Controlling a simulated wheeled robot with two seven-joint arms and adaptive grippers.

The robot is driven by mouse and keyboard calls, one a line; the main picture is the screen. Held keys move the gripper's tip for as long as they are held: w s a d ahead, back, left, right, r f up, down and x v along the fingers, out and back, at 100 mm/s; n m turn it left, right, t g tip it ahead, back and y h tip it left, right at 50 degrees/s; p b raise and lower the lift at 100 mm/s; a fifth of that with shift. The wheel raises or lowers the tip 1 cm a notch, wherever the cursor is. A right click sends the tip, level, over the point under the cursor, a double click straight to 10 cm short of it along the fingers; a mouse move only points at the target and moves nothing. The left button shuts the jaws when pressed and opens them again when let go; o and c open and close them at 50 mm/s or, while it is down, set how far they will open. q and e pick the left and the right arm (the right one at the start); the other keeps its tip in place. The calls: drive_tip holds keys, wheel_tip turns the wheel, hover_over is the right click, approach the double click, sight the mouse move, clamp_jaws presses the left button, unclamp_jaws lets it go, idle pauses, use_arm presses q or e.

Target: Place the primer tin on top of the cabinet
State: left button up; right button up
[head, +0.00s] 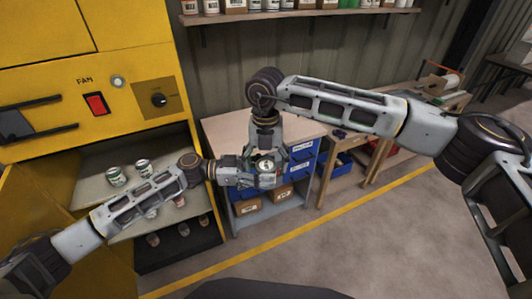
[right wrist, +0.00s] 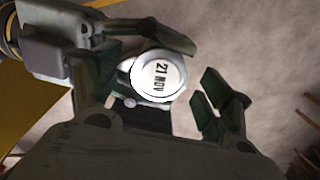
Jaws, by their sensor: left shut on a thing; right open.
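My left gripper (head: 250,174) is shut on a small tin (head: 266,163) with a round white lid, held out in front of the low cabinet. In the right wrist view the tin's lid (right wrist: 158,75) reads "21 NOV"; its side label is mostly hidden, so I cannot read whether it says primer. My right gripper (head: 272,158) is open and points down over the tin, its fingers spread on either side, with a visible gap at the right finger. The low cabinet (head: 225,127) has a pale, bare top and blue bins.
A yellow fan booth (head: 120,60) stands open at left, with several tins (head: 117,176) inside. A shelf of tins (head: 290,14) hangs on the wall. A wooden bench (head: 345,170) stands right of the cabinet. Floor with a yellow line (head: 330,217) is clear in front.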

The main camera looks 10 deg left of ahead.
drive_tip(key=shift+f, duration=2.7)
drive_tip(key=c, duration=1.2)
use_arm(q)
drive_tip(key=o, duration=1.3)
use_arm(e)
drive_tip(key=shift+c, duration=0.6)
use_arm(q)
drive_tip(key=shift+a, duration=0.2)
drive_tip(key=a, duration=1.1)
drive_tip(key=shift+s+a, duration=0.3)
drive_tip(key=shift+s, duration=0.15)
drive_tip(key=shift+f, duration=0.1)
